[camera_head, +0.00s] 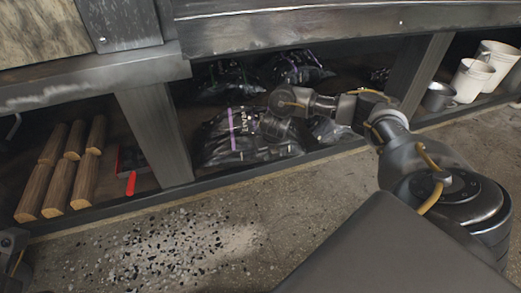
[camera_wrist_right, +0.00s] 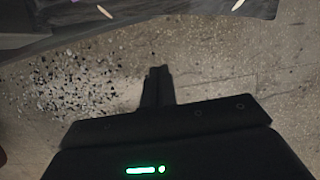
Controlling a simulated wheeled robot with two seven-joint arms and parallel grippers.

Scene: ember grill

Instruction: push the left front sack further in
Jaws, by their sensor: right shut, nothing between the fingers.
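The left front sack (camera_head: 225,145) is black and shiny with a purple and white label strip. It lies at the front of the low shelf bay, just behind its front board. My right arm reaches in from the right, and its dark gripper (camera_head: 272,128) is at the sack's right part. The head view does not show clearly whether they touch. In the right wrist view my right gripper (camera_wrist_right: 158,75) has its fingers together, with nothing between them. Dark sack plastic (camera_wrist_right: 55,10) shows along that view's top edge.
Other black sacks lie behind (camera_head: 225,78) and (camera_head: 300,66), and one lies partly hidden at right (camera_head: 330,130). A wooden post (camera_head: 155,135) bounds the bay at left, near wooden logs (camera_head: 60,170). Pale cups (camera_head: 472,80) stand right. Loose gravel (camera_head: 180,245) covers the ground in front.

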